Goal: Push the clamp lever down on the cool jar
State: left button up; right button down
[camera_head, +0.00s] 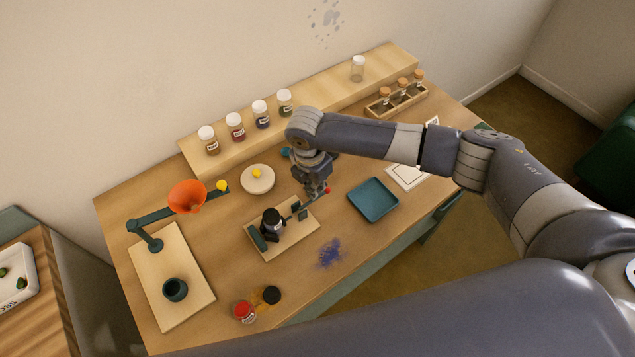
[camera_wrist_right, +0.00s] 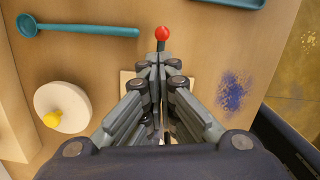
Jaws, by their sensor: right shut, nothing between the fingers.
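A dark jar (camera_head: 271,222) stands in a clamp on a pale wooden board (camera_head: 277,251). I take it to be the cool jar; I cannot read a label on it. The clamp lever ends in a red knob (camera_head: 327,190), to the right of the jar. The knob (camera_wrist_right: 162,33) also shows at the top of the wrist view, just beyond the fingertips. My right gripper (camera_head: 316,193) is shut and empty over the lever side of the board, close by the knob. Its fingers (camera_wrist_right: 158,68) hide most of the lever, so I cannot tell whether they touch it. My left gripper is out of view.
A teal tray (camera_head: 373,200) lies right of the board, with blue powder (camera_head: 329,253) spilled in front of it. A round pale dish (camera_head: 257,180) stands behind. An orange lamp (camera_head: 187,197) is at the left, and lidded jars (camera_head: 261,114) line the rear shelf.

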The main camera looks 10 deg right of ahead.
jog(key=shift+s+a+r+p, duration=0.15)
jog(key=shift+a+r+p, duration=0.1)
jog(key=shift+p, duration=0.2)
jog(key=shift+s+a+r+p, duration=0.15)
jog(key=shift+s+a+p, duration=0.2)
jog(key=shift+a, duration=0.15)
jog(key=shift+s+a+r+p, duration=0.15)
jog(key=shift+s+a+p, duration=0.15)
jog(key=shift+a, duration=0.2)
notch_tip(320, 180, up, 12)
jog(key=a, duration=0.1)
jog(key=shift+s, duration=0.3)
jog(key=shift+a+f, duration=0.1)
